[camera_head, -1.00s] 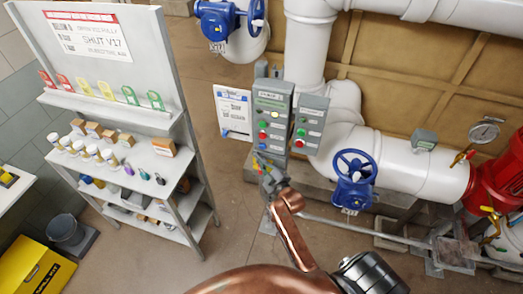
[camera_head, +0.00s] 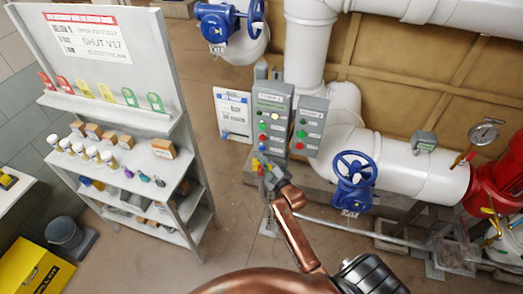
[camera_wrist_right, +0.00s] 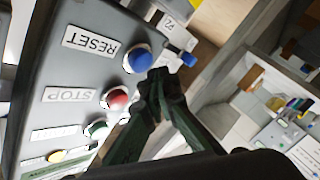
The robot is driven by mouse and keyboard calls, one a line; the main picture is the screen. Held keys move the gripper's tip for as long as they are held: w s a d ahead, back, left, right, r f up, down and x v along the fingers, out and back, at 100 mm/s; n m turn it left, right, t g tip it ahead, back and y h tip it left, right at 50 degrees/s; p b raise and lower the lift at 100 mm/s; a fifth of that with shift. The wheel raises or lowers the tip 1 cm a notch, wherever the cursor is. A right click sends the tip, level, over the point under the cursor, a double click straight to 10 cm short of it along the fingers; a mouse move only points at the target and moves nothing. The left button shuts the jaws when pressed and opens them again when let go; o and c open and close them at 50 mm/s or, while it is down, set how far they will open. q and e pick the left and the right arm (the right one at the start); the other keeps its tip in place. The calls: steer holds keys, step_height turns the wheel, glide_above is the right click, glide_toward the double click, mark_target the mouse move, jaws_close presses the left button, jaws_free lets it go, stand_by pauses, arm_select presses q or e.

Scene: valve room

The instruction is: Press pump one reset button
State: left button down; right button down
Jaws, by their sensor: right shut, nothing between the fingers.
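The pump one panel (camera_head: 271,103) is a grey upright box with a column of buttons. In the right wrist view its blue button (camera_wrist_right: 138,58) sits beside a RESET label (camera_wrist_right: 91,43). A red button (camera_wrist_right: 115,98) sits beside a STOP label (camera_wrist_right: 68,95). My right gripper (camera_head: 264,163) is at the panel's lower end, shut and empty. In the wrist view its dark fingertips (camera_wrist_right: 166,80) are close to the blue button, partly overlapping its edge. I cannot tell whether they touch it. My left gripper is not in view.
A second grey panel (camera_head: 310,126) stands just right of pump one. A blue handwheel valve (camera_head: 353,178) and white pipes are farther right. A white notice (camera_head: 232,113) is to the left. A stocked shelf unit (camera_head: 183,150) stands left across open floor.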

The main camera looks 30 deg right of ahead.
steer(key=shift+w+d, duration=0.1)
steer(key=shift+w, duration=0.05)
stand_by(0.7)
steer(key=shift+w+d, duration=0.2)
steer(key=shift+d, duration=0.05)
steer(key=shift+w+d, duration=0.25)
steer(key=shift+d, duration=0.05)
stand_by(0.8)
stand_by(0.4)
steer(key=shift+s+a+p, duration=0.5)
steer(key=shift+s+a, duration=0.1)
steer(key=shift+a, duration=0.05)
steer(key=s+a+p, duration=0.2)
steer(key=s+a, duration=0.1)
steer(key=shift+s+a, duration=0.1)
steer(key=shift+a, duration=0.3)
